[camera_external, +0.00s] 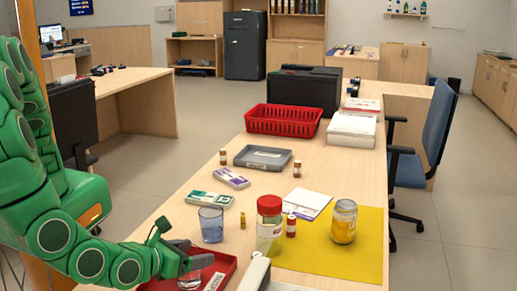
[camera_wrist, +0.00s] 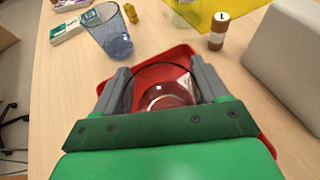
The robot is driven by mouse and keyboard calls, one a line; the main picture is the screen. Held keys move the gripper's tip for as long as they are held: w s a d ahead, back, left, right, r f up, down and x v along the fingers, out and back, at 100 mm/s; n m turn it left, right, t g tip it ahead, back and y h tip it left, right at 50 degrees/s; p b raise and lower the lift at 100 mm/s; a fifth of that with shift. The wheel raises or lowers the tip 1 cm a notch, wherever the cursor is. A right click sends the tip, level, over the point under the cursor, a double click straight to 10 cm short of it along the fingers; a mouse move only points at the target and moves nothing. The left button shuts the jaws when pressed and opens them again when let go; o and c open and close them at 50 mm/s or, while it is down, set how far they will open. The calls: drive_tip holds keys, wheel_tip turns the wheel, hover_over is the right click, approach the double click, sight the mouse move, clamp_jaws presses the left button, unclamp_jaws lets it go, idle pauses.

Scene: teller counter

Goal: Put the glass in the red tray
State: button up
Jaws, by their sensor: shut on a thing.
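A clear round glass (camera_wrist: 165,97) is between the two fingers of my gripper (camera_wrist: 163,82) in the wrist view. My gripper is shut on it. The red tray (camera_wrist: 180,53) is directly beneath and around the glass. In the external view my gripper (camera_external: 188,262) is at the near edge of the counter, over the red tray (camera_external: 225,263), with the clear glass (camera_external: 189,281) low within the tray's outline. I cannot tell whether its base touches the tray. A blue-tinted tumbler (camera_external: 211,224) stands on the counter just behind the tray; it also shows in the wrist view (camera_wrist: 108,33).
A red-lidded jar (camera_external: 269,225), brown bottles and a yellow mat (camera_external: 340,257) with another jar (camera_external: 343,222) are right of the tray. A pale block (camera_wrist: 290,55) is close on the right. Boxes, a grey tray (camera_external: 262,157) and a red basket (camera_external: 283,120) stand farther back.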

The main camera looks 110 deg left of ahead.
drive_tip(key=o, duration=1.3)
drive_tip(key=shift+c, duration=0.2)
drive_tip(key=shift+r, duration=0.15)
drive_tip(key=v, duration=1.2)
drive_tip(key=s+a+r+n+g+h, duration=0.4)
drive_tip(key=s+a+r+n+g, duration=0.3)
drive_tip(key=s+a+r+n, duration=0.7)
drive_tip(key=s+r+n+h, duration=0.4)
drive_tip(key=s, duration=0.3)
drive_tip(key=s+d+r+n+h, duration=0.1)
drive_tip(key=s+r+n+h, duration=0.2)
drive_tip(key=s, duration=0.5)
drive_tip(key=shift+s+d+r+n+h, duration=0.15)
drive_tip(key=shift+d+r+n+h, duration=0.2)
drive_tip(key=shift+n+h, duration=0.4)
